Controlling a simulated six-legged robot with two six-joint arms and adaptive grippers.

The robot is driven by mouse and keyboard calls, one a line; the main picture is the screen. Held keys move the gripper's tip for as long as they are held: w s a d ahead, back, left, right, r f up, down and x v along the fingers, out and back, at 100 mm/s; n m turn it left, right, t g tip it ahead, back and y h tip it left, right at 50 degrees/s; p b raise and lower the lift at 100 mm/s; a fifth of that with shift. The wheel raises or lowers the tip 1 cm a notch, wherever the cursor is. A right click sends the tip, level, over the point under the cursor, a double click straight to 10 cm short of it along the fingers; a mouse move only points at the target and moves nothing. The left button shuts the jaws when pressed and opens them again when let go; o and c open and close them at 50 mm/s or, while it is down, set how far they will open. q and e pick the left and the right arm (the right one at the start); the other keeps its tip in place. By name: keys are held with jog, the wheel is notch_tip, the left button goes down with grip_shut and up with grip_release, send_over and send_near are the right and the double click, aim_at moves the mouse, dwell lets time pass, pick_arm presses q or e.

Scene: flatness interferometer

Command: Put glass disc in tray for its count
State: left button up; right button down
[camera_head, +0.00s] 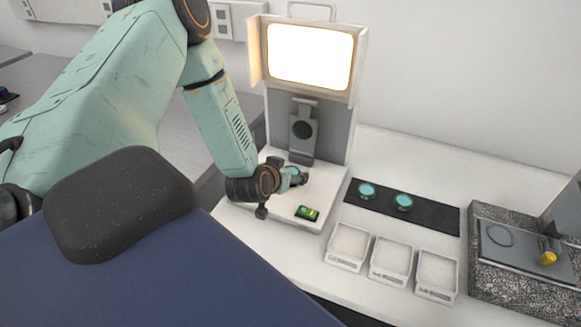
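Two teal glass discs, one on the left (367,190) and one on the right (403,202), lie on a dark mat (435,213). A teal round edge (293,170), which looks like another glass disc, shows at my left gripper (297,178) over the instrument's base. My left gripper is low in front of the interferometer (304,130). Its fingers are small and partly hidden, so I cannot tell whether they close on that disc. Three white trays, left (348,246), middle (391,261) and right (437,276), stand in front of the mat with no disc visible inside. My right gripper is not in view.
The interferometer has a bright lit screen (309,56) on top. A speckled granite block (505,284) with a grey plate and yellow knob (548,258) stands at the right. White bench shows behind the mat.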

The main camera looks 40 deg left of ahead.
pick_arm(q)
jog(key=shift+d, duration=0.15)
jog(key=c, duration=1.4)
jog(key=shift+o, duration=0.2)
jog(key=shift+r, duration=0.15)
